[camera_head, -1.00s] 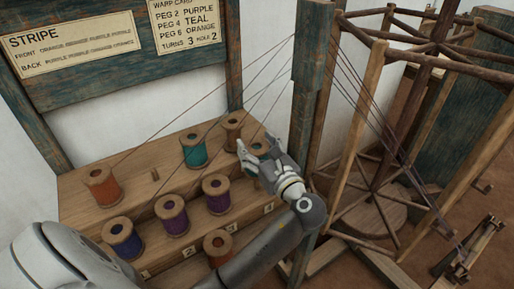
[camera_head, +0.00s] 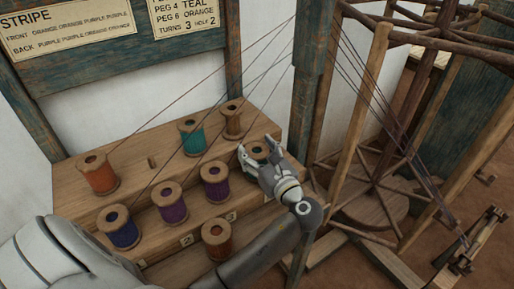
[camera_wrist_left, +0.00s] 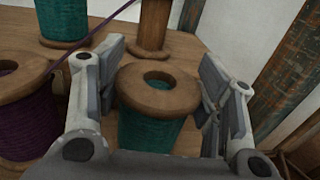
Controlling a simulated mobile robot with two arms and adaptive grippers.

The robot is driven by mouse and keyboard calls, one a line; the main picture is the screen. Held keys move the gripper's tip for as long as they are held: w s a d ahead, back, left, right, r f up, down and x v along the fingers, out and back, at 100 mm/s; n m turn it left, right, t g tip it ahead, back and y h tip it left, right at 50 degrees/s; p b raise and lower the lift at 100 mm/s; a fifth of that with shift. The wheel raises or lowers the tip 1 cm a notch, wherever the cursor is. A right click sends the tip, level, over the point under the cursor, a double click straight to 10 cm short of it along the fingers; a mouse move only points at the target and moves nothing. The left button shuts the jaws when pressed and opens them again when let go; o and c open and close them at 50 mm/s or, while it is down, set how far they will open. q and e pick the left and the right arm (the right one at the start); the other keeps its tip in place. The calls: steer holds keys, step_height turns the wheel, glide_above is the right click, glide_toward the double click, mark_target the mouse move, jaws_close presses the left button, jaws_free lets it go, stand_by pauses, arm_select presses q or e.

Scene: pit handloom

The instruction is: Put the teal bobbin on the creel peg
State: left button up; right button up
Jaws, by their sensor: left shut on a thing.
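My left gripper (camera_head: 258,152) is shut on a teal bobbin with tan wooden ends, at the right end of the creel. In the left wrist view this teal bobbin (camera_wrist_left: 150,128) stands between the two fingers (camera_wrist_left: 158,100), its holed top towards the camera. In the head view the fingers partly hide it, and its lower end is hidden. The creel (camera_head: 75,190) is a stepped wooden stand. A short bare peg (camera_head: 152,162) sticks up from its upper step, between an orange bobbin (camera_head: 99,177) and another teal bobbin (camera_head: 192,142). My right gripper is not in view.
A brown bobbin (camera_head: 232,122) stands at the back right of the upper step. Purple bobbins (camera_head: 215,186) and a dark blue one (camera_head: 122,232) stand on the step in front. Taut threads cross above the creel. A post (camera_head: 308,110) and a wooden reel frame (camera_head: 358,125) stand to the right.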

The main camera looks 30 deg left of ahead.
arm_select(q)
steer(key=o, duration=1.1)
steer(key=shift+o, duration=0.2)
steer(key=o, duration=0.3)
step_height(320, 180, up, 3)
steer(key=p, duration=0.4)
steer(key=shift+r, duration=0.2)
step_height(320, 180, up, 4)
steer(key=p, duration=0.5)
steer(key=shift+f, duration=0.2)
